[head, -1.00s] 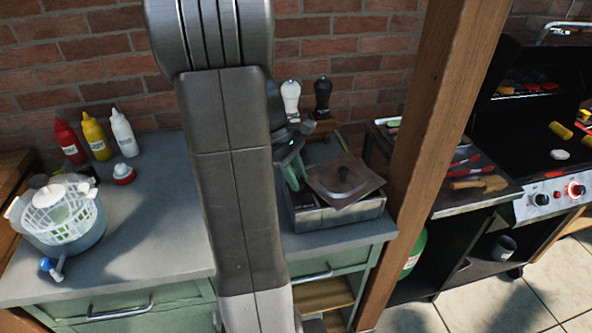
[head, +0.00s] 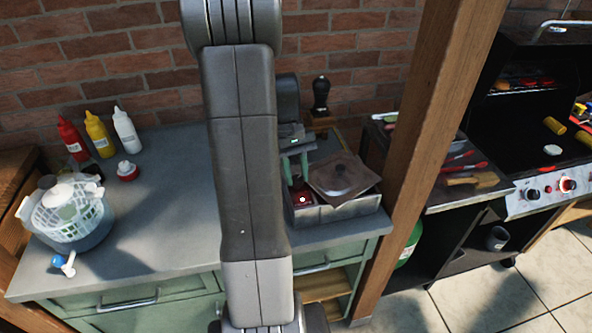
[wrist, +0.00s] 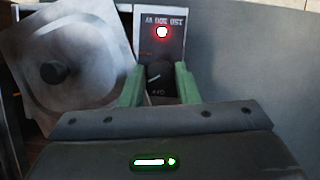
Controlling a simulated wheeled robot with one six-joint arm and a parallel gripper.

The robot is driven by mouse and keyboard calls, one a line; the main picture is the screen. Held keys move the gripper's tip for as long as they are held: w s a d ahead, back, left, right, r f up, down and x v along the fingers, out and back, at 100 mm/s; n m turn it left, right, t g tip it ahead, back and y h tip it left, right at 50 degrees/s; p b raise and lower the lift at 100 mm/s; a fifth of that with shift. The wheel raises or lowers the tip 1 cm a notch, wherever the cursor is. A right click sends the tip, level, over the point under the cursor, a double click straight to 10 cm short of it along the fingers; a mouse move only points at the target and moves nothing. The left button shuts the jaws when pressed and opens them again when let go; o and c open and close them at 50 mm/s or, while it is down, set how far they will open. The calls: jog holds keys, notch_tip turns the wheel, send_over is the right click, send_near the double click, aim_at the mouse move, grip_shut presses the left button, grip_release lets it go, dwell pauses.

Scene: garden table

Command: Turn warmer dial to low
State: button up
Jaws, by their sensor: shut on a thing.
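The warmer (head: 345,212) is a grey metal box at the right end of the counter. A square metal lid (head: 342,178) with a round knob lies tilted on it; the lid also shows in the wrist view (wrist: 92,84). The warmer's dial (wrist: 157,74) is a small dark knob on a dark panel (wrist: 176,48), below a lit red lamp (wrist: 162,32). My gripper (wrist: 158,88) has its green fingers on either side of the dial and is shut on it. In the head view my gripper (head: 296,174) is over the warmer's left end. The dial's pointer setting is not readable.
A wooden post (head: 425,140) stands just right of the warmer, with a grill (head: 530,190) beyond it. A black mill (head: 321,95) stands behind. Sauce bottles (head: 98,135) and a salad spinner (head: 68,212) are at left. The counter's middle left is clear.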

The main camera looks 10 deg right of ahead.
dwell(0.3)
jog(key=o, duration=1)
jog(key=shift+c, duration=0.2)
jog(key=d+v, duration=0.1)
jog(key=v, duration=1.2)
jog(key=shift+a+r+b, duration=0.45)
jog(key=p+x, duration=0.1)
jog(key=x, duration=1.3)
jog(key=shift+w+a, duration=0.1)
jog(key=shift+w, duration=0.1)
